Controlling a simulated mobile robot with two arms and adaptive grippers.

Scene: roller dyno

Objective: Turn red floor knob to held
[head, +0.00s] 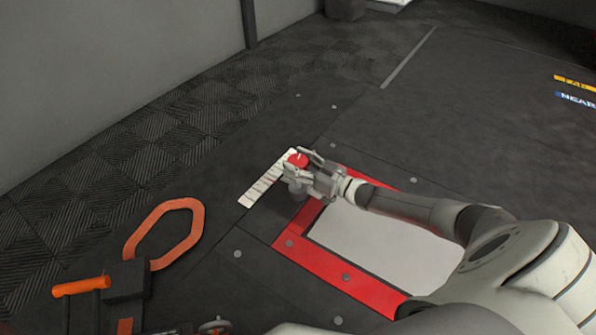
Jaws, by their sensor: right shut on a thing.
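The red floor knob (296,160) sits at the far left corner of a red-framed panel, beside a white marked strip (263,182). My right gripper (303,172) reaches in from the right and is shut on the knob, with its fingers around the knob's sides. The fingers hide part of the knob, and I cannot read its setting. A small part of my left gripper (214,326) shows at the bottom edge; its jaws cannot be made out.
The red frame (345,278) surrounds a pale plate (385,250) under my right arm. An orange ring-shaped handle (135,243) and an orange-gripped tool (80,286) are at the lower left. A grey wall borders the left.

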